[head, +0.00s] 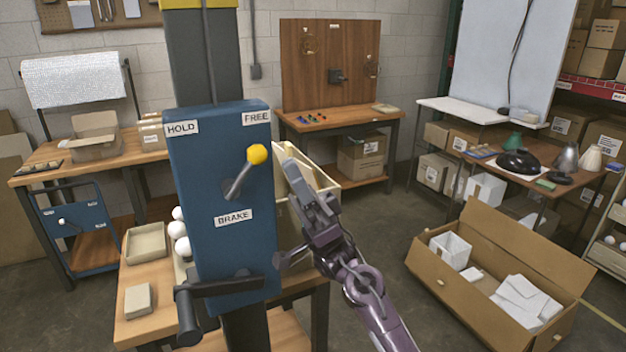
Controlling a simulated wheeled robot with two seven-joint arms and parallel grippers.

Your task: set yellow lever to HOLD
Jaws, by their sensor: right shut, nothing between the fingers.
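The yellow lever has a round yellow knob (257,154) on a short grey shaft (239,181), mounted on an upright blue panel (205,185). My right gripper (293,172) is shut and empty, just right of the panel's edge in the picture. It appears apart from the knob. My left gripper is not in view.
A cream bin (318,178) stands behind my right gripper. White balls (180,230) and a tray (146,243) are left of the panel. An open cardboard box (500,270) is at right.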

